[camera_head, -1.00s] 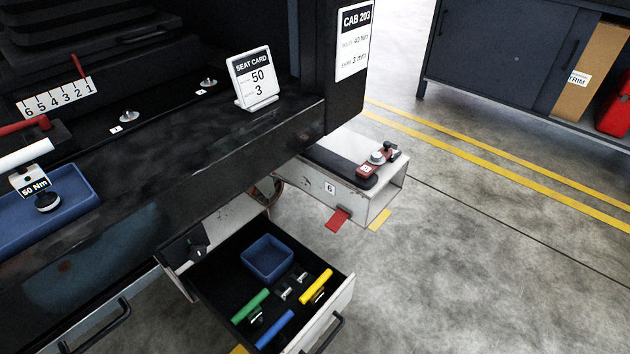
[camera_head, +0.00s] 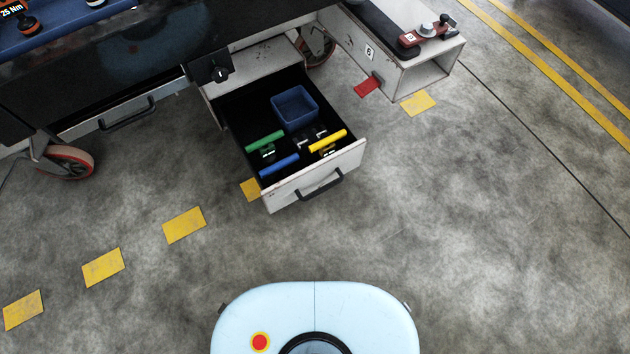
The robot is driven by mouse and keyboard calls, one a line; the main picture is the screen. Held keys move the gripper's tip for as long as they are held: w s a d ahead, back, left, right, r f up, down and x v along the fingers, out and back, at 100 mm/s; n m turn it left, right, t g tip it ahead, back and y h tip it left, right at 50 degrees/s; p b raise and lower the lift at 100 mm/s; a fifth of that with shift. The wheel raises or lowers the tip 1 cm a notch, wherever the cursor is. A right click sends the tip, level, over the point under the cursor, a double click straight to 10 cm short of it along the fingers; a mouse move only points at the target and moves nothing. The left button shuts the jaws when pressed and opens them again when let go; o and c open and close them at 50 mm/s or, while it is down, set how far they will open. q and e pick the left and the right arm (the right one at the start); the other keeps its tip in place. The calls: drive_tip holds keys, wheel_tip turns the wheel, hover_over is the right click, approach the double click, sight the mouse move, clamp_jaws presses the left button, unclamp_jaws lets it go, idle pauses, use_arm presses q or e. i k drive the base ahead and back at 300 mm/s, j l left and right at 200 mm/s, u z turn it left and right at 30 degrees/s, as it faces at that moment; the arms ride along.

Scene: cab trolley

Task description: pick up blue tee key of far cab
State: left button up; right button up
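The blue tee key (camera_head: 279,165) lies in the open drawer (camera_head: 315,180), near its front left corner. Only its blue bar handle shows clearly. A green tee key (camera_head: 264,141) lies just behind it, and a yellow tee key (camera_head: 327,141) lies to its right. Small dark and metal parts sit between them, too small to make out. Neither of my grippers is in view.
A blue bin (camera_head: 295,107) sits at the back of the drawer. The drawer handle (camera_head: 320,188) sticks out in front. A red pedal-like tab (camera_head: 367,86) and a white box section (camera_head: 430,70) stand to the right. A caster wheel (camera_head: 68,161) is at left. The floor before the drawer is clear.

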sight(278, 167)
drive_tip(key=u, duration=2.5)
drive_tip(key=z, duration=2.1)
drive_tip(key=u, duration=0.65)
drive_tip(key=k+l+u, duration=0.1)
drive_tip(key=l+u, duration=0.25)
drive_tip(key=k+l+u, duration=0.1)
drive_tip(key=u, duration=0.2)
drive_tip(key=k+l+u, duration=0.2)
drive_tip(key=u, duration=0.15)
drive_tip(key=l, duration=0.15)
